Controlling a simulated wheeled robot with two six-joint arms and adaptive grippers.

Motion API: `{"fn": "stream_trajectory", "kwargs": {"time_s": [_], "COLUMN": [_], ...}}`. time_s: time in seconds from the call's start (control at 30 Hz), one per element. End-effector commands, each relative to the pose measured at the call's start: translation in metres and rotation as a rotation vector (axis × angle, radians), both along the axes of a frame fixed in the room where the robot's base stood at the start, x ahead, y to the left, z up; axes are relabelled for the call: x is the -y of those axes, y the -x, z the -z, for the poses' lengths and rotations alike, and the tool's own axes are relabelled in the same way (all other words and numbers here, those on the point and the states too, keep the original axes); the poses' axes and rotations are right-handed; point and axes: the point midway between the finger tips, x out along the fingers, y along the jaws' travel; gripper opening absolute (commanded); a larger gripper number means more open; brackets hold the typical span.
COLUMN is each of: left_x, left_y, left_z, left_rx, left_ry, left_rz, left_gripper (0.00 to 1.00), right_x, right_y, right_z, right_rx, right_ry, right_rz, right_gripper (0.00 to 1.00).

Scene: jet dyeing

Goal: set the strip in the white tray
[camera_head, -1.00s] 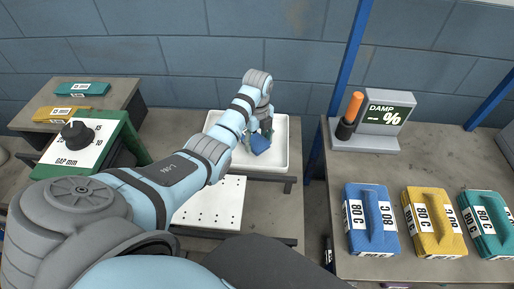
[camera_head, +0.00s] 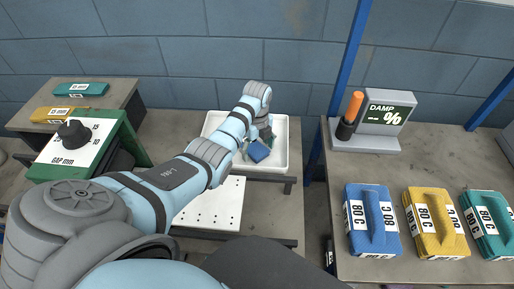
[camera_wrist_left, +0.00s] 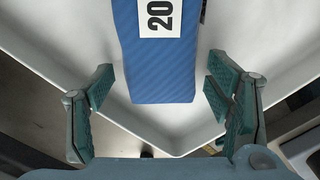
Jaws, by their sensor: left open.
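The blue strip (camera_wrist_left: 160,60), with a white label reading 20, lies in the white tray (camera_wrist_left: 222,140). In the head view the strip (camera_head: 258,151) shows near the middle of the tray (camera_head: 281,165). My left gripper (camera_wrist_left: 158,98) is open, its green-padded fingers apart on either side of the strip's near end with gaps to both sides. In the head view the left gripper (camera_head: 259,145) is over the tray, partly hidden by its own wrist. The strip's far end runs out of the wrist view. My right gripper is not in view.
A perforated white plate (camera_head: 215,205) lies in front of the tray. A GAP mm dial (camera_head: 74,133) stands at left, with teal and yellow strips (camera_head: 81,89) behind. The right bench holds a DAMP meter (camera_head: 385,115) and blue, yellow and teal 80 C blocks (camera_head: 371,221).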

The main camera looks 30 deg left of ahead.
Motion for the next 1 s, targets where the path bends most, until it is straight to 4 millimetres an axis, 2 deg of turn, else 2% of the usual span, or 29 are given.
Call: {"fn": "stream_trajectory", "kwargs": {"time_s": [0.17, 0.4, 0.5, 0.63, 1.0], "left_x": [0.000, 0.000, -0.001, 0.000, 0.000], "left_y": [-0.001, -0.001, -0.001, 0.000, 0.000], "left_z": [-0.035, -0.100, -0.115, -0.122, -0.121], "left_rx": [0.003, 0.004, 0.002, 0.000, 0.000], "left_ry": [0.000, -0.001, 0.000, 0.000, 0.000], "left_rz": [0.001, -0.001, -0.001, -0.001, -0.001], "left_gripper": [0.73, 0.73, 0.73, 0.73, 0.73], "right_x": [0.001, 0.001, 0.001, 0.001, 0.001], "right_y": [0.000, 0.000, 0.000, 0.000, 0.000], "right_z": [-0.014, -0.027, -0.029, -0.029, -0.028], "right_rx": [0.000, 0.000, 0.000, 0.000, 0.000], "right_ry": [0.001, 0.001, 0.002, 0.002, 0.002], "right_rz": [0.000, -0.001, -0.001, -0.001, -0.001], "right_gripper": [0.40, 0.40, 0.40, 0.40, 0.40]}}
